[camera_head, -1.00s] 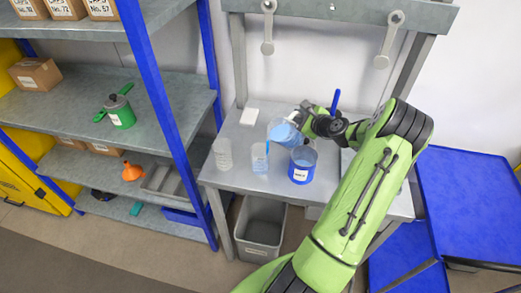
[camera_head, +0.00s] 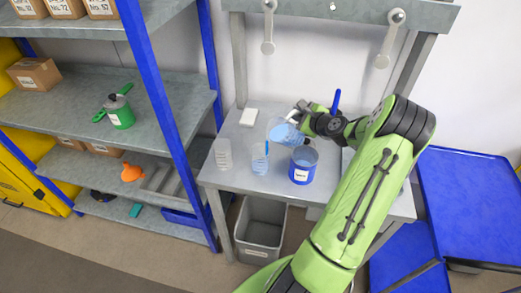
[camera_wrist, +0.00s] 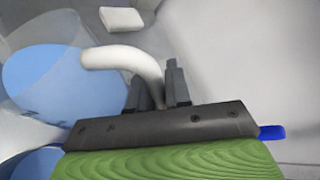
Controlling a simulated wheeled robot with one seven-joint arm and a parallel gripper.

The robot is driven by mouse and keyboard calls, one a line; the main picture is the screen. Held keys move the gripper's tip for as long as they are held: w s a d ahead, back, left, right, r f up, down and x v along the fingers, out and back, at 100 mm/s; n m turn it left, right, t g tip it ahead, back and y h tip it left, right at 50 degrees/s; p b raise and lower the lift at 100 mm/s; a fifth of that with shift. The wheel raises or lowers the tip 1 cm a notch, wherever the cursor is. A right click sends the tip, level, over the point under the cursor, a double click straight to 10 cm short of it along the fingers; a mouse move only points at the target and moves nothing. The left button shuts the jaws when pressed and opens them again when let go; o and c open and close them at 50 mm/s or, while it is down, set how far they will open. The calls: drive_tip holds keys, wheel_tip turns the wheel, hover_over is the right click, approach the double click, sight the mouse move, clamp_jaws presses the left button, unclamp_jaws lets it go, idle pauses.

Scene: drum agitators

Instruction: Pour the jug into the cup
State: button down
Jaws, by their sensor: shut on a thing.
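The clear jug (camera_head: 284,133) holds blue liquid and is tilted to the left, its lip above the cup (camera_head: 260,166). My gripper (camera_head: 303,118) is shut on the jug's pale curved handle. The wrist view shows the handle (camera_wrist: 125,55) between the fingers (camera_wrist: 156,90), with the jug (camera_wrist: 25,75) and its blue liquid at the left. The clear cup stands upright on the table with light blue liquid in it. A thin blue streak runs from near the jug's lip down to the cup; I take it for pouring liquid.
An empty-looking clear beaker (camera_head: 223,154) stands left of the cup, and a blue-banded container (camera_head: 302,166) close on its right. A white block (camera_head: 248,117) lies behind on the grey table (camera_head: 230,181). A grey bin (camera_head: 262,229) is below. The shelf's blue post (camera_head: 166,115) rises left.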

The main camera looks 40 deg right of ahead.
drive_tip(key=shift+a+r+n+h+b, duration=0.3)
drive_tip(key=shift+r+b, duration=0.2)
drive_tip(key=shift+r, duration=0.2)
idle(0.8)
drive_tip(key=shift+s+d+f+m+y+p, duration=0.1)
drive_tip(key=shift+d+f+m+y+p, duration=1.25)
drive_tip(key=shift+d+m, duration=0.2)
drive_tip(key=shift+d+f+m+y+p, duration=1.25)
drive_tip(key=shift+d+f+m+p, duration=0.15)
drive_tip(key=shift+m, duration=0.25)
